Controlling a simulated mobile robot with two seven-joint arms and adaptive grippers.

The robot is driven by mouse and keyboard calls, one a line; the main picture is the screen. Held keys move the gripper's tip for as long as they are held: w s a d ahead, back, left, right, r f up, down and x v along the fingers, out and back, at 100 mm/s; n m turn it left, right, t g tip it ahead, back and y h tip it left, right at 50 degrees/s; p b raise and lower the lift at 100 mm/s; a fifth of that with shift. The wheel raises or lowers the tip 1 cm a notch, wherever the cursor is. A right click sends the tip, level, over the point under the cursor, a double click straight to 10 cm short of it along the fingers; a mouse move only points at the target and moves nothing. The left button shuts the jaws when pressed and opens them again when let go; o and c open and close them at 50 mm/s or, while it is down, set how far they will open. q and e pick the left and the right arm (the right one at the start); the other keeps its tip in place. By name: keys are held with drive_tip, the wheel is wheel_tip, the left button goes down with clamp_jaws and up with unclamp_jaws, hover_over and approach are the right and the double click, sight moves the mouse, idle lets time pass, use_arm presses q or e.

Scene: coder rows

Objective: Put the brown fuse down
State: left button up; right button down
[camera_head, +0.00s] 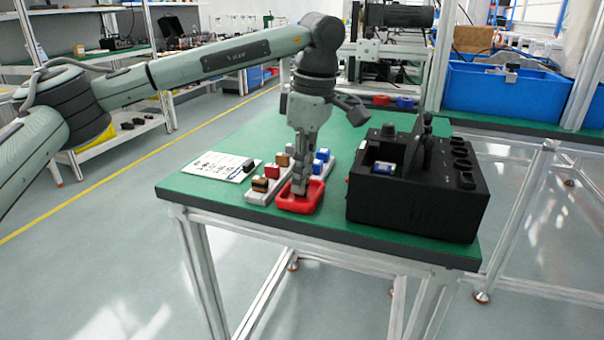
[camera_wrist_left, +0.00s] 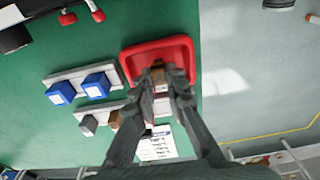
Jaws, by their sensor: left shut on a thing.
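My left gripper (camera_head: 299,188) points down over a small red tray (camera_head: 285,205) near the table's front edge. In the left wrist view my left gripper (camera_wrist_left: 166,84) is shut on a brown fuse (camera_wrist_left: 158,73). The fuse is at the inner side of the red tray (camera_wrist_left: 130,66); I cannot tell whether it touches the floor of the tray. In the head view the fingers hide the held fuse. My right gripper is not in view.
A white strip with brown and red fuses (camera_head: 272,171) lies left of the tray. Blue fuses (camera_head: 320,160) stand on another strip behind it. A black box (camera_head: 415,205) stands close on the right. A printed sheet (camera_head: 215,165) lies at the left.

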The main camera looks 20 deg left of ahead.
use_arm(q)
drive_tip(key=shift+f, duration=0.2)
drive_tip(key=o, duration=0.8)
drive_tip(key=shift+c, duration=0.2)
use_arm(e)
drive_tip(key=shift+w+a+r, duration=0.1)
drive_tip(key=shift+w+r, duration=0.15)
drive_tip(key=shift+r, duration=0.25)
use_arm(q)
drive_tip(key=shift+r, duration=0.15)
drive_tip(key=shift+r, duration=0.3)
wheel_tip(320, 180, up, 12)
drive_tip(key=d, duration=0.1)
drive_tip(key=shift+d+f+p, duration=0.25)
drive_tip(key=shift+p, duration=0.1)
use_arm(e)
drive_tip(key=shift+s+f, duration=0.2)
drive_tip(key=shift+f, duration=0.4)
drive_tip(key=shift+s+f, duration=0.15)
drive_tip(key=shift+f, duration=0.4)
